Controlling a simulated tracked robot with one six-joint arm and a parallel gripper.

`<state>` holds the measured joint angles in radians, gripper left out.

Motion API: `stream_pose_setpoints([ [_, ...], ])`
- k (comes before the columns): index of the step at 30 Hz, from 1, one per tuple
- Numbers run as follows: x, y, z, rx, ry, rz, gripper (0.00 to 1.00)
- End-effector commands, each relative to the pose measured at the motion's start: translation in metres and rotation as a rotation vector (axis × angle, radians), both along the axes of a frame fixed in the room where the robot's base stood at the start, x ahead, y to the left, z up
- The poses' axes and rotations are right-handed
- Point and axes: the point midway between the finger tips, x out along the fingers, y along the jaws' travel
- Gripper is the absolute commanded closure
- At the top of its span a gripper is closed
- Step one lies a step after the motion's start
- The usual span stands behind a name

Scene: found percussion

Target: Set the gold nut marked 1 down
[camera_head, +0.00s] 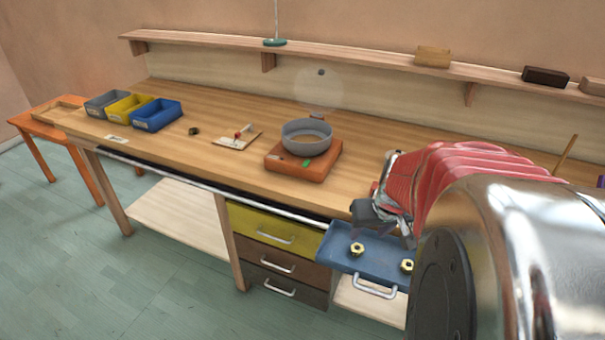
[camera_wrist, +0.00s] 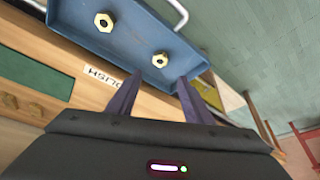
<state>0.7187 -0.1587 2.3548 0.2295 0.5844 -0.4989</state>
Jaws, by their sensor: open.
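Two gold hex nuts lie apart in an open blue drawer (camera_head: 372,262). One nut (camera_head: 357,249) is at the left and the other (camera_head: 407,265) at the right. The wrist view shows both, one nut (camera_wrist: 104,21) farther from my fingers and one nut (camera_wrist: 160,59) just beyond the fingertips. No number can be read on either, so I cannot tell which is marked 1. My gripper (camera_wrist: 159,84) is open, with nothing between its fingers. In the head view its dark body (camera_head: 380,215) is above the drawer's back edge, partly hidden by my arm.
On the bench, a grey pan (camera_head: 307,137) stands on an orange block, left of my arm. Grey, yellow and blue bins (camera_head: 157,114) stand farther left.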

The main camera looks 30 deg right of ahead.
Motion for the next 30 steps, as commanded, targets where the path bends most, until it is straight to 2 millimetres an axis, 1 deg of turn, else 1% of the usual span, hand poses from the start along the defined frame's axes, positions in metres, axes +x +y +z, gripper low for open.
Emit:
stream_pose_setpoints([
  [5, 0.001, 0.003, 0.002, -0.001, -0.002, 0.005, 0.54],
  [8, 0.004, 0.015, 0.008, -0.004, -0.006, 0.024, 0.54],
  [11, 0.008, 0.037, 0.018, -0.006, -0.013, 0.058, 0.54],
  [14, 0.011, 0.067, 0.031, -0.009, -0.021, 0.102, 0.54],
  [15, 0.011, 0.08, 0.037, -0.01, -0.026, 0.12, 0.54],
  [20, 0.006, 0.129, 0.057, -0.013, -0.04, 0.192, 0.54],
  [24, -0.005, 0.168, 0.072, -0.017, -0.054, 0.25, 0.54],
  [30, -0.028, 0.216, 0.089, -0.02, -0.076, 0.328, 0.54],
])
